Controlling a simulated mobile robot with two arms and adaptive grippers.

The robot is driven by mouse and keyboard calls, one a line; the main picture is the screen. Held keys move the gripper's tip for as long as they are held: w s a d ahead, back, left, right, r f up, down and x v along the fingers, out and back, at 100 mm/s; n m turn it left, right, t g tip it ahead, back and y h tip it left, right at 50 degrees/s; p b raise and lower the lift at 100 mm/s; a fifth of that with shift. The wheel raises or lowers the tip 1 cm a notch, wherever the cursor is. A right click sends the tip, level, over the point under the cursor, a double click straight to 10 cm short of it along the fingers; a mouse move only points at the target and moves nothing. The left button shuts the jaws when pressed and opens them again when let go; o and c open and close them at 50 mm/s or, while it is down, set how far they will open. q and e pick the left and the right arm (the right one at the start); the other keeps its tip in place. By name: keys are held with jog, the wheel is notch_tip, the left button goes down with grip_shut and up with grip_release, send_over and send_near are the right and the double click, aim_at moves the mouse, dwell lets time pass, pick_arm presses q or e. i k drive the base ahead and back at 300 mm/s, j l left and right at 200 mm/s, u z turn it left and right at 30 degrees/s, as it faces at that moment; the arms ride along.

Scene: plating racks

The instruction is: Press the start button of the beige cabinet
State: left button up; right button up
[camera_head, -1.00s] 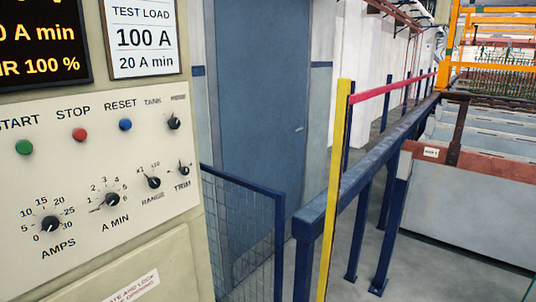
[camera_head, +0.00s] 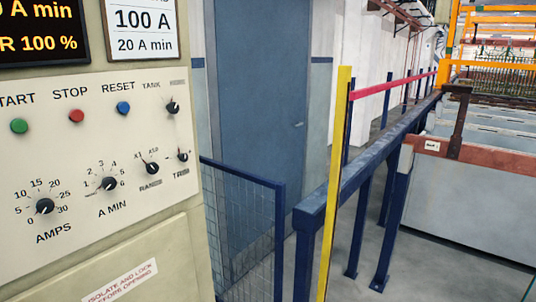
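The beige cabinet (camera_head: 195,240) fills the left side of the head view. Its pale control panel faces me at an angle. The green start button (camera_head: 19,126) is at the panel's upper left, close to the picture's left edge, under a partly cut START label. The red stop button (camera_head: 76,116) and the blue reset button (camera_head: 123,108) are to its right in the same row. Neither of my grippers shows in the view, and nothing covers the buttons.
Several black knobs, such as the amps knob (camera_head: 44,206), sit below the buttons. A dark display (camera_head: 40,35) is above them. A blue mesh barrier (camera_head: 243,225) and a yellow post (camera_head: 336,180) stand right of the cabinet. Grey floor shows beyond, before tanks (camera_head: 470,210).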

aim_at(18, 125)
jog(key=u, duration=1.3)
